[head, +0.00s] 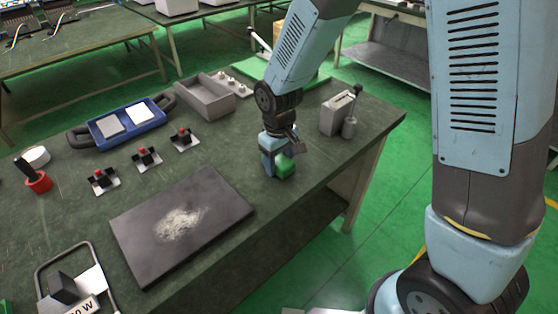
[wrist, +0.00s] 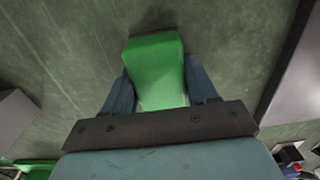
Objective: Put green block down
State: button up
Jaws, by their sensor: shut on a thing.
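The green block (head: 284,166) is at the right part of the dark green table (head: 235,165), in the head view. My gripper (head: 272,165) is shut on it, pointing down. In the wrist view the green block (wrist: 156,68) sits between the two blue fingers of my gripper (wrist: 158,88), with its far end sticking out past them. The block is at or very near the table top; I cannot tell whether it touches.
A dark slab (head: 150,240) with pale powder lies to the left of my gripper. Several red-button switches (head: 146,156) and a grey open tray (head: 205,98) are farther left. The table edge is close on the right.

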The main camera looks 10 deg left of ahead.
aim_at(279, 158)
jog(key=shift+s+f, duration=0.1)
jog(key=shift+f, duration=0.15)
jog(key=o, duration=1)
jog(key=shift+s+d+f, duration=0.1)
jog(key=shift+d, duration=0.05)
jog(key=r, duration=1.2)
jog(key=shift+w+r, duration=0.2)
jog(key=shift+r, duration=0.2)
jog(key=d+r+m+t, duration=0.1)
jog(key=d+r+m, duration=0.1)
jog(key=d+r, duration=0.5)
jog(key=d+r+m+t, duration=0.25)
jog(key=d+r, duration=0.25)
jog(key=d, duration=0.5)
jog(key=s+d+r+m, duration=0.1)
jog(key=s+d, duration=0.2)
jog(key=d, duration=0.1)
jog(key=s+d+r+m+t, duration=0.1)
jog(key=s+d+r+m, duration=0.1)
jog(key=s+d, duration=0.2)
jog(key=s+d+r+m+t, duration=0.1)
jog(key=s+d+r+m, duration=0.1)
jog(key=s+d, duration=0.2)
jog(key=shift+d+r, duration=0.15)
jog(key=shift+d, duration=0.55)
